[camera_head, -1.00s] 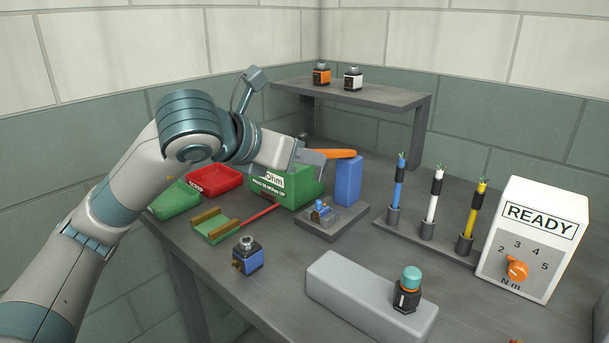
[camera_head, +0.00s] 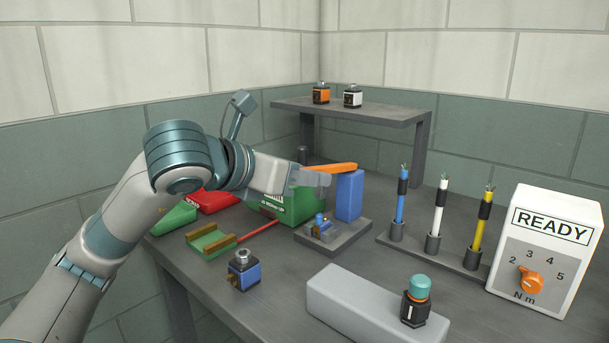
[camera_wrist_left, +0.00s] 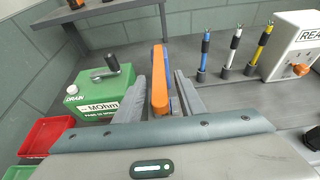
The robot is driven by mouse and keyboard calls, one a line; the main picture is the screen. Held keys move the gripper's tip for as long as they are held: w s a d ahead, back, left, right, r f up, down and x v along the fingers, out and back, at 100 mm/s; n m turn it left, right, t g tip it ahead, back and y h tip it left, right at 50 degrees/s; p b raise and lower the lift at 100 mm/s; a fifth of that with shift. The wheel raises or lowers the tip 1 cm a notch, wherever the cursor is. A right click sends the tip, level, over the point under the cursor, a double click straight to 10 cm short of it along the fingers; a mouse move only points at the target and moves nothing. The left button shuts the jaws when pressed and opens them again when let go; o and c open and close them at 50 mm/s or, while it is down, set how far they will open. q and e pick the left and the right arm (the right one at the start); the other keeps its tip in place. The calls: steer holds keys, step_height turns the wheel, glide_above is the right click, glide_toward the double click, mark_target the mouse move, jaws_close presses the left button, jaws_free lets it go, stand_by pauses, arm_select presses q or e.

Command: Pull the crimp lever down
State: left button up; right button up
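The crimp lever (camera_head: 338,168) is an orange handle, close to level, on top of the upright blue crimp post (camera_head: 349,196). A grey base plate (camera_head: 350,236) with a small blue and brass fitting lies in front of the post. My left gripper (camera_head: 312,182) is at the lever's left end. In the left wrist view the orange lever (camera_wrist_left: 160,92) lies between the two fingers of my left gripper (camera_wrist_left: 162,95), with a gap visible on the left side. Contact on the right side is unclear. My right gripper is not in view.
A green box (camera_head: 290,207), a red bin (camera_head: 215,201) and a green bin (camera_head: 177,218) stand under and beside my left arm. Colored cables (camera_head: 432,215) stand upright at right, beside a READY box (camera_head: 548,250).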

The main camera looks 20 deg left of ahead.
arm_select(q)
steer(key=shift+s+r, duration=0.15)
steer(key=shift+v, duration=0.9)
steer(key=shift+v, duration=2.95)
